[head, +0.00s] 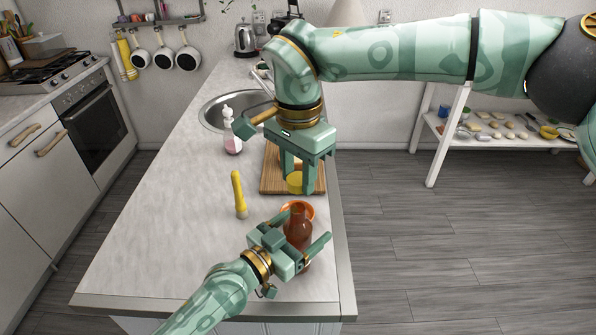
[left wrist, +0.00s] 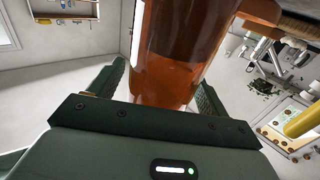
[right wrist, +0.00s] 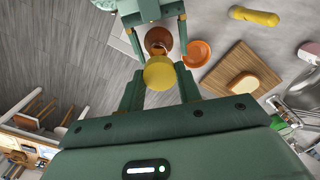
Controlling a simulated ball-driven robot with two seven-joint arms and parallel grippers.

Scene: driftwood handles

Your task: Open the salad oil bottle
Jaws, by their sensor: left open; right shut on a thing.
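The salad oil bottle (head: 298,228), reddish brown, stands upright near the front right of the counter. My left gripper (head: 305,236) is open with its fingers on either side of it; the bottle (left wrist: 172,55) also fills the middle of the left wrist view. My right gripper (head: 298,185) is shut on a yellow cap (head: 294,184), held apart from the bottle, above and behind it. In the right wrist view the cap (right wrist: 159,72) is between the fingers, and the bottle's dark mouth (right wrist: 158,47) shows uncovered just past it.
An orange bowl (head: 311,211) is close behind the bottle. A wooden board (head: 268,184) with bread (right wrist: 243,85) lies farther back. The counter's (head: 165,230) left front is clear.

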